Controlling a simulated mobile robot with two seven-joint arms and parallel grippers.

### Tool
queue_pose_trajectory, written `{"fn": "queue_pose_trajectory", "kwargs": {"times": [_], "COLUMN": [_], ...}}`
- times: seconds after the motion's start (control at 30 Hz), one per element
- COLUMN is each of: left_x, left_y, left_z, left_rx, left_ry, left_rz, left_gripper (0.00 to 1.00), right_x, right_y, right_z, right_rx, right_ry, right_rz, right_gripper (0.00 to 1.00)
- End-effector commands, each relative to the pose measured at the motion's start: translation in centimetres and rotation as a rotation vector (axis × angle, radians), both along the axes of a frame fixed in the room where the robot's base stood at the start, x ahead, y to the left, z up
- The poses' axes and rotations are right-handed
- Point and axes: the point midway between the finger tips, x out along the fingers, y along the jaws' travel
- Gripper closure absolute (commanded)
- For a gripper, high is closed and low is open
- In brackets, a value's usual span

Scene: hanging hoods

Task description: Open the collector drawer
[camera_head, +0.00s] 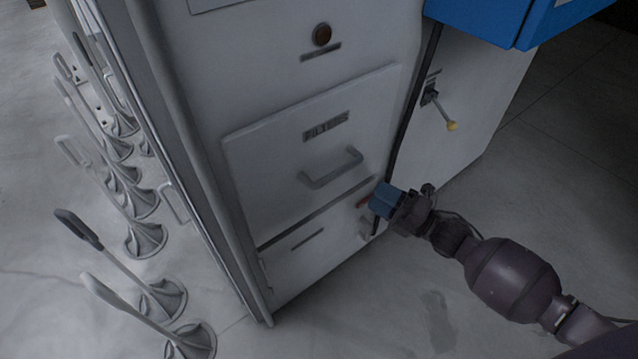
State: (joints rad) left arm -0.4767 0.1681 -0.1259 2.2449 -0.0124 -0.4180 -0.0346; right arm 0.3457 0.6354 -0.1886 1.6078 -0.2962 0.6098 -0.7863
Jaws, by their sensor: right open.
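The lower drawer (298,262), likely the collector drawer, is the pale bottom panel of the white cabinet, under the drawer labelled like "FILTERS". It looks closed and bears a small dark label. A small handle (367,228) shows at its right side, just below my gripper. My right gripper (381,200), with blue fingers, is at the cabinet's lower right front corner, just above that handle. It is open and holds nothing that I can see. Whether it touches the cabinet is unclear. My left gripper is not in view.
The upper drawer (270,170) has a grey bar handle (331,168) sticking out. A yellow-tipped lever (451,125) is on the cabinet's right side. A blue box (490,18) juts out at top right. Several grey hoods (145,238) stand at left.

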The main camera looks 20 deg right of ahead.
Motion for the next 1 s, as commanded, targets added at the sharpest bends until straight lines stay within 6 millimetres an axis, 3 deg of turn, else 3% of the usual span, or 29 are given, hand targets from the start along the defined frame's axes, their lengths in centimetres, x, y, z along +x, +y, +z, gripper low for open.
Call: {"fn": "queue_pose_trajectory", "kwargs": {"times": [0.23, 0.7, 1.0], "left_x": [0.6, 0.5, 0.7], "left_y": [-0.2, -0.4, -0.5], "left_z": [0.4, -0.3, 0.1], "left_rx": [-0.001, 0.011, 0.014], "left_ry": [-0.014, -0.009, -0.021], "left_rz": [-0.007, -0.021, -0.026], "left_gripper": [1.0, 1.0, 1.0], "right_x": [1.5, 6.8, 8.0], "right_y": [1.2, 6.2, 7.3], "right_z": [0.4, 1.6, 1.9], "right_rx": [-0.01, -0.007, -0.008], "right_ry": [-0.017, -0.012, -0.012], "right_rz": [0.009, 0.008, 0.007], "right_gripper": [0.56, 0.56, 0.56]}}
